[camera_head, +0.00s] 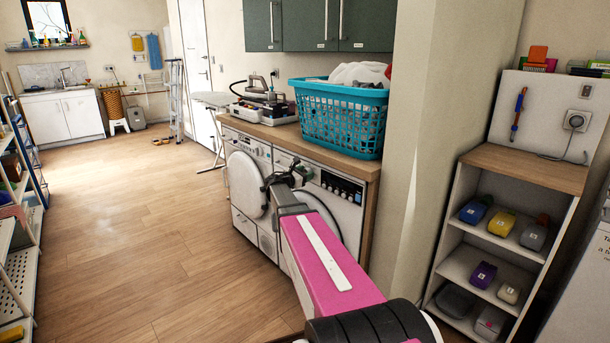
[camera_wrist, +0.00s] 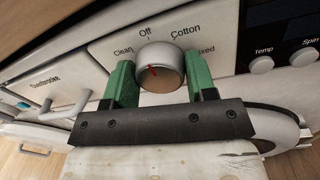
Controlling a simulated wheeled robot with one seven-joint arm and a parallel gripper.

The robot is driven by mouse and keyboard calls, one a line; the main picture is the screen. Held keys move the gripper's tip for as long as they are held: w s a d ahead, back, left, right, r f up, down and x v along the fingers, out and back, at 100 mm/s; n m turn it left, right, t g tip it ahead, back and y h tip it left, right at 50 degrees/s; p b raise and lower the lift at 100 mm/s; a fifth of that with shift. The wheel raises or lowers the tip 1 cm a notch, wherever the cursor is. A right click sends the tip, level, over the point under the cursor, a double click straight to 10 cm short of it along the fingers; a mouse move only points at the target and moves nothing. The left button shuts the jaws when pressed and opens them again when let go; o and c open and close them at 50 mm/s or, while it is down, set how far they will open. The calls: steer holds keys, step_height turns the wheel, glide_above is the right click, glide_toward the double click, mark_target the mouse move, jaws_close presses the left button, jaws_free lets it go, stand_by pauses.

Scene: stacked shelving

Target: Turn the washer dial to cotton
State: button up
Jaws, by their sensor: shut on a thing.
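The washer dial (camera_wrist: 170,60) is a round silver knob in the wrist view, with the labels Clean, Off, Cotton and one partly covered label ending in "ixed" around it. The Cotton label (camera_wrist: 186,31) is up and right of the dial. My gripper (camera_wrist: 158,64) is shut on the dial, with a green finger on each side. In the head view my gripper (camera_head: 284,178) is at the front panel of the right-hand washer (camera_head: 338,188), and the dial is hidden there.
Temp (camera_wrist: 261,64) and Spin (camera_wrist: 303,57) knobs sit right of the dial. A drawer front (camera_wrist: 50,82) is to its left. A neighbouring machine's round white door (camera_head: 246,185) stands beside my arm. A blue laundry basket (camera_head: 340,118) is on the wooden counter (camera_head: 270,136). The floor leftward is clear.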

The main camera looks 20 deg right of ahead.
steer(key=m, duration=0.8)
steer(key=shift+s+f+m+h, duration=0.1)
steer(key=shift+f+m+h, duration=0.1)
steer(key=shift+m+h, duration=0.2)
stand_by(0.4)
steer(key=o, duration=0.9)
steer(key=v, duration=1)
steer(key=shift+s+a, duration=0.2)
steer(key=shift+a, duration=0.15)
